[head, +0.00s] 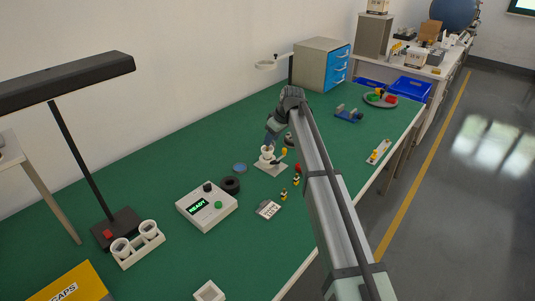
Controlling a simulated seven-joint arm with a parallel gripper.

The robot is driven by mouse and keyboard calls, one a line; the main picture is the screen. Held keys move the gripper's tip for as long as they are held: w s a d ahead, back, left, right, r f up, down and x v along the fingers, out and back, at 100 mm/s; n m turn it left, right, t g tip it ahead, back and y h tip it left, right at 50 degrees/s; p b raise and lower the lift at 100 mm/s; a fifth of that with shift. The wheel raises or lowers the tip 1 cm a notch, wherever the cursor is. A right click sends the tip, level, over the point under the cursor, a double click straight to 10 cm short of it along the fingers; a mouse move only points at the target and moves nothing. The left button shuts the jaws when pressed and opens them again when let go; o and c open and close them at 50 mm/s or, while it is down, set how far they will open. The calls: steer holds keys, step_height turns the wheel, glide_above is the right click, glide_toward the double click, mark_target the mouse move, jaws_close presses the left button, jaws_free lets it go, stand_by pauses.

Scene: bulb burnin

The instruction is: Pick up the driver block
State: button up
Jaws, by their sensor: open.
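No object is clearly labelled as the driver block, and I cannot tell which of the small parts it is. Small parts in black, yellow and red (284,195) stand in a loose row on the green bench. My gripper (269,145) points down over a white stand with a cup-like top (270,167). Its fingers are small and partly hidden by my arm. I see nothing clearly held in them. A yellow-topped part (284,152) is close to the right of the stand.
A white box reading READY (207,206), a black ring (230,185) and a printed card (268,209) lie nearby. A twin-cup holder (138,246) and black lamp (66,80) are at left. A blue-drawer cabinet (322,65) stands behind.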

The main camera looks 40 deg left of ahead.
steer(key=x, duration=0.3)
steer(key=shift+w+a+f, duration=0.15)
steer(key=shift+f, duration=0.1)
steer(key=shift+x, duration=0.75)
steer(key=shift+f, duration=0.1)
steer(key=shift+c, duration=0.4)
steer(key=shift+s, duration=0.2)
jaws_close()
steer(key=shift+w+f, duration=0.15)
